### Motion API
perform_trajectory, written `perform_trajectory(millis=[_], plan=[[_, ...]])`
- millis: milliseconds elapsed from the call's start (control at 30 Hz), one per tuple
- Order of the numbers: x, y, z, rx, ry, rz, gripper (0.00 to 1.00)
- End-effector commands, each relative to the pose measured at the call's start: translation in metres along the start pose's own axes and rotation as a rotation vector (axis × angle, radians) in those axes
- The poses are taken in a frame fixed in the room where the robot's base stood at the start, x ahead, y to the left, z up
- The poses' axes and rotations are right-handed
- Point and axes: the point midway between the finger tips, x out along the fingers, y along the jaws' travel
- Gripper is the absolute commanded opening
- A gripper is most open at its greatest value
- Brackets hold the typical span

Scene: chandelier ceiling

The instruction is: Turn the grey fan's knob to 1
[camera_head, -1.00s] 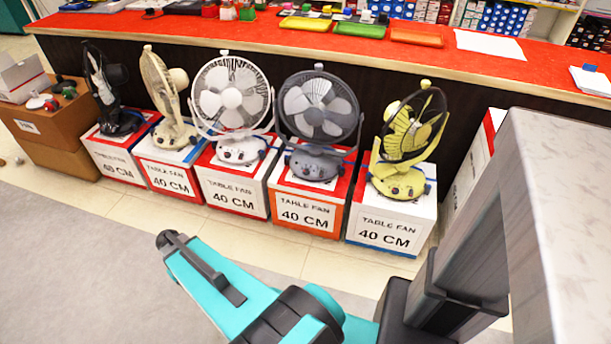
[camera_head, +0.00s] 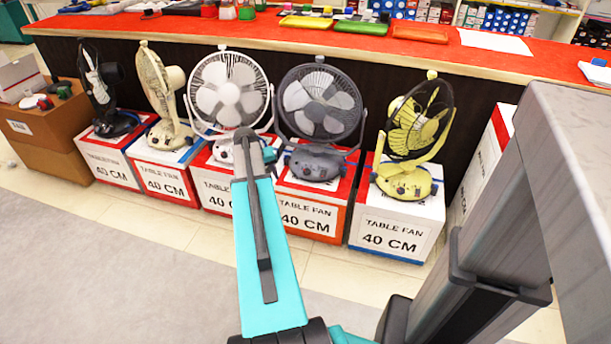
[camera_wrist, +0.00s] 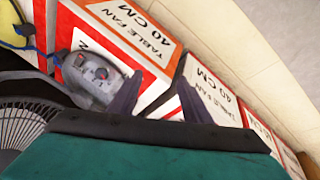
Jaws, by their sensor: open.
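The grey fan (camera_head: 318,112) stands on a red and white "TABLE FAN 40 CM" box, behind and to the right of my arm's end. Its base faces me with small controls on the front, too small in the head view to read a setting. In the wrist view, the grey base (camera_wrist: 92,80) is left of my fingers, with a round grey knob (camera_wrist: 101,73) on its panel. My gripper (camera_wrist: 160,78) is open with nothing between its fingers, to the right of the base. In the head view the arm's end partly hides the box and the neighbouring white fan's base.
The white fan (camera_head: 229,90) is left of the grey one and the yellow fan (camera_head: 412,135) right. A cream fan (camera_head: 160,95) and a black fan (camera_head: 103,90) stand further left. The red counter (camera_head: 370,45) runs behind. The floor in front is clear.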

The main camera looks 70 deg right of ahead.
Motion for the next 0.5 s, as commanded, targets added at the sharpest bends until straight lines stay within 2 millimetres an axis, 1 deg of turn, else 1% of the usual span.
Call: perform_trajectory(millis=[33,100,200,300,333,400,500], plan=[[0.004,0.026,-0.013,0.036,0.016,0.015,0.44],[0.001,0.057,-0.025,0.074,0.034,0.034,0.44],[-0.003,0.094,-0.036,0.118,0.054,0.058,0.44],[-0.006,0.119,-0.043,0.146,0.066,0.074,0.44],[-0.008,0.123,-0.044,0.152,0.069,0.077,0.44],[-0.01,0.132,-0.046,0.161,0.074,0.083,0.44],[-0.011,0.136,-0.047,0.166,0.075,0.085,0.44]])
